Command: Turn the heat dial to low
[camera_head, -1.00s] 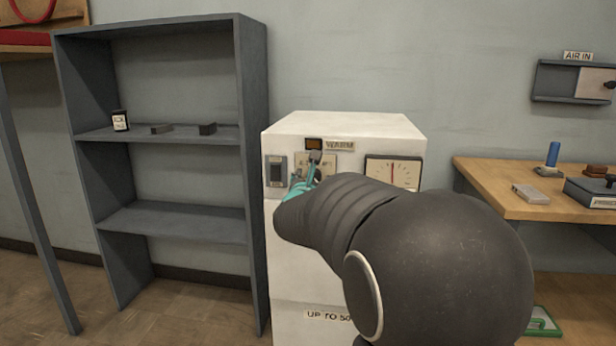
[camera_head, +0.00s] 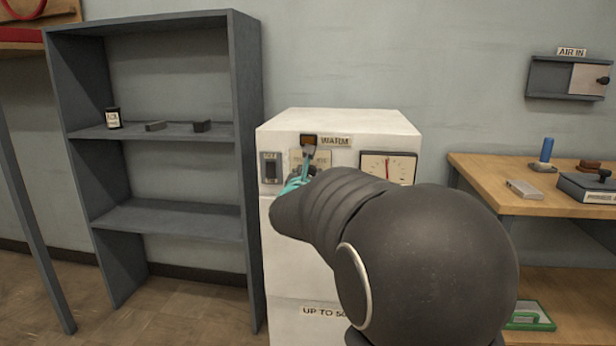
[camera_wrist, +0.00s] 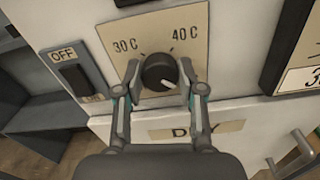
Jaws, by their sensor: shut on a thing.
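The heat dial (camera_wrist: 160,73) is a round black knob with a white pointer, set on a beige plate (camera_wrist: 152,35) marked 30 C at upper left and 40 C at upper right. Its pointer aims to the lower right in the wrist view. My gripper (camera_wrist: 160,82) is shut on the dial, one finger on each side. The dial is on the front of a white cabinet (camera_head: 340,122). In the head view my gripper (camera_head: 303,172) is at the plate, and my arm hides most of it and the dial.
An OFF switch (camera_wrist: 75,80) is left of the dial; a gauge (camera_head: 388,165) is to the right. A label (camera_wrist: 198,131) is below. A grey shelf (camera_head: 170,215) stands left, a wooden bench (camera_head: 490,185) right.

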